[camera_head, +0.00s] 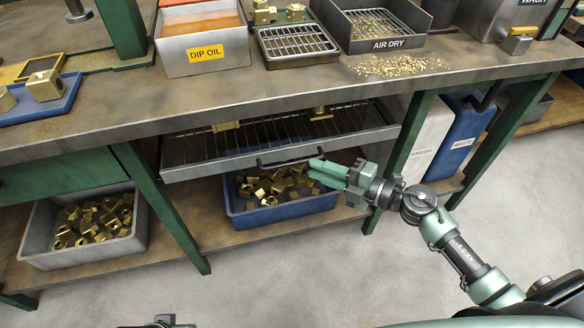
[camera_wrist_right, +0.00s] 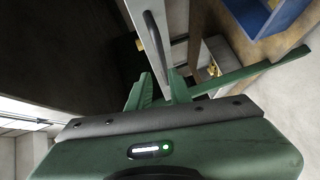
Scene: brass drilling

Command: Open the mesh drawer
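The mesh drawer (camera_head: 215,164) hangs under the workbench. It is pulled part way out: its wire grid shows in front of the bench edge, with brass pieces on it. Its dark bar handle (camera_head: 280,163) is on the front face, and it shows upright in the right wrist view (camera_wrist_right: 153,38). My right gripper (camera_head: 314,169) is at the right end of the handle. Its green fingers (camera_wrist_right: 160,84) are apart, with the handle's near end at the gap between them; contact is unclear. A dark part at the bottom edge may belong to my left arm; its fingers are not clear.
A blue bin (camera_head: 284,212) and a grey bin (camera_head: 78,257), both with brass parts, stand on the lower shelf. A green bench leg (camera_head: 160,205) is left of the drawer. White and blue waste bins (camera_head: 464,137) stand at right. The floor in front is clear.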

